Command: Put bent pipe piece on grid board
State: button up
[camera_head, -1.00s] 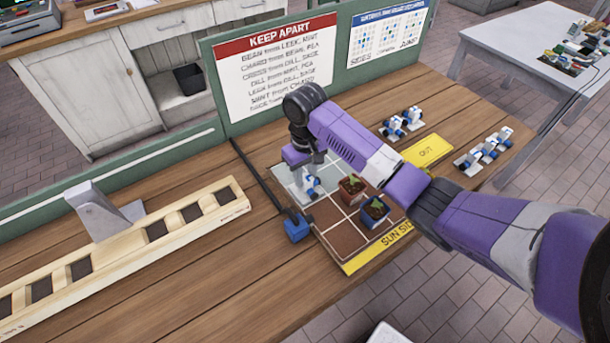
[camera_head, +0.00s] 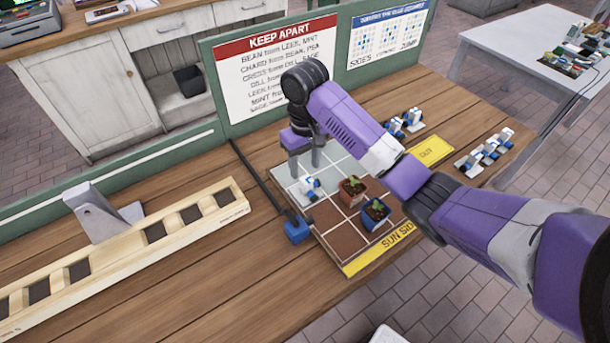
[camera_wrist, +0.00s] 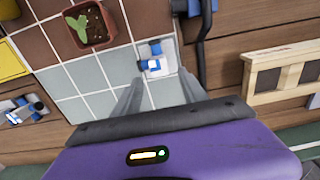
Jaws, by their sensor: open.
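A small white-and-blue bent pipe piece (camera_head: 310,188) sits on a pale tile at the left side of the grid board (camera_head: 348,236). It also shows in the wrist view (camera_wrist: 154,60), lying just beyond my fingertips. My gripper (camera_head: 305,168) points down over the pale tiles, behind the piece. In the wrist view my gripper (camera_wrist: 160,88) has its two grey fingers apart with nothing between them. The fingers look clear of the piece; their exact height over the board is hard to tell.
A red pot (camera_head: 352,190) and a blue pot (camera_head: 376,212) with seedlings stand on the board. A blue block (camera_head: 297,230) on a dark pipe lies at its left edge. More white-and-blue pieces (camera_head: 484,152) stand at the right. A wooden rack (camera_head: 130,262) lies at the left.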

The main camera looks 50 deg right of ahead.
aim_at(305, 178)
notch_tip(305, 178, up, 7)
jog(key=p, duration=0.3)
jog(key=w+a+f+t+y, duration=0.2)
jog(key=w+a+f+t, duration=0.1)
jog(key=a, duration=0.7)
jog(key=w+a+f+t+y, duration=0.2)
jog(key=w+a+f, duration=0.1)
jog(key=a, duration=0.7)
jog(key=s+a+f+m+t, duration=0.1)
jog(key=s+a+t, duration=0.4)
jog(key=a, duration=0.8)
jog(key=s+d+t+h, duration=0.3)
jog(key=s, duration=1.5)
jog(key=s+d+r+n+t, duration=0.1)
jog(key=s+d+r+n, duration=0.1)
jog(key=s+r, duration=0.3)
jog(key=s+d+r+n+t+h, duration=0.1)
jog(key=s+d+r+n, duration=0.1)
jog(key=s+d+r, duration=0.3)
jog(key=v, duration=0.4)
jog(key=shift+s+d+r, duration=0.25)
jog(key=shift+s+r, duration=0.05)
